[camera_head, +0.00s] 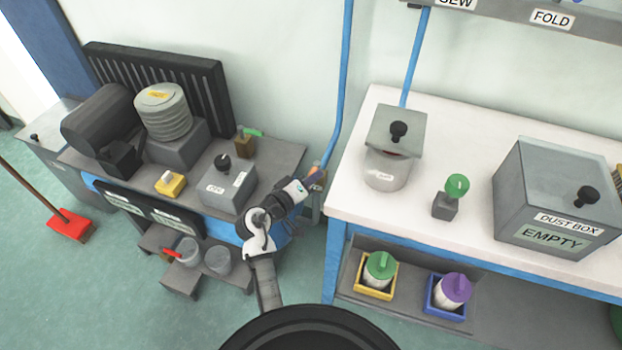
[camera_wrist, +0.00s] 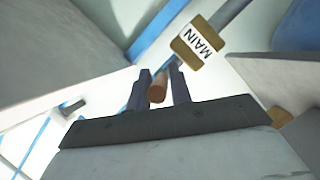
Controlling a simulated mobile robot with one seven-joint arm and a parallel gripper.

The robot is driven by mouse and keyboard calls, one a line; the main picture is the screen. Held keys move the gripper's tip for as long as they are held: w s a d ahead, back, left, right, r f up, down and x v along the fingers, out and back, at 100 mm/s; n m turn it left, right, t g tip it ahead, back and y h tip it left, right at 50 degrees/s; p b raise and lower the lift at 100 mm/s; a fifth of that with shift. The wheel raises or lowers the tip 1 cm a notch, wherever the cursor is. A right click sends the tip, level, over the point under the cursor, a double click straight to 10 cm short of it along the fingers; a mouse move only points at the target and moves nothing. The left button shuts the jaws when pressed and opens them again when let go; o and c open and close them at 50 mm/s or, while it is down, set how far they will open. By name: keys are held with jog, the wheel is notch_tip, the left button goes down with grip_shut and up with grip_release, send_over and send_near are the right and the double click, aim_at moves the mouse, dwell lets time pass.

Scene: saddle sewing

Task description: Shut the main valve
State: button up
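The main valve's brass-coloured body (camera_wrist: 201,43) carries a white "MAIN" label and sits on a grey pipe in the upper part of the wrist view. Its orange-brown handle (camera_wrist: 157,92) lies between the two dark fingers of my gripper (camera_wrist: 159,70). The fingers are apart, with a gap beside the handle on the right; contact on the left is unclear. In the head view my gripper (camera_head: 311,180) is at the gap between the machine bench and the white table. There the valve is small and mostly hidden by the gripper.
The white table (camera_head: 460,140) stands close on the right, with a lidded pot (camera_head: 386,170) and dust box (camera_head: 555,205). The grey machine bench (camera_head: 283,160) is on the left, with a grey box (camera_head: 228,190). A blue pipe (camera_head: 342,90) runs up the wall.

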grip_shut()
jog(key=shift+d+y, duration=0.1)
jog(key=shift+y, duration=0.2)
jog(key=shift+s+d+n+t+y, duration=0.1)
jog(key=shift+d+n+t+y, duration=0.15)
jog(key=shift+n+t+y, duration=0.45)
jog(key=shift+o, duration=0.6)
grip_release()
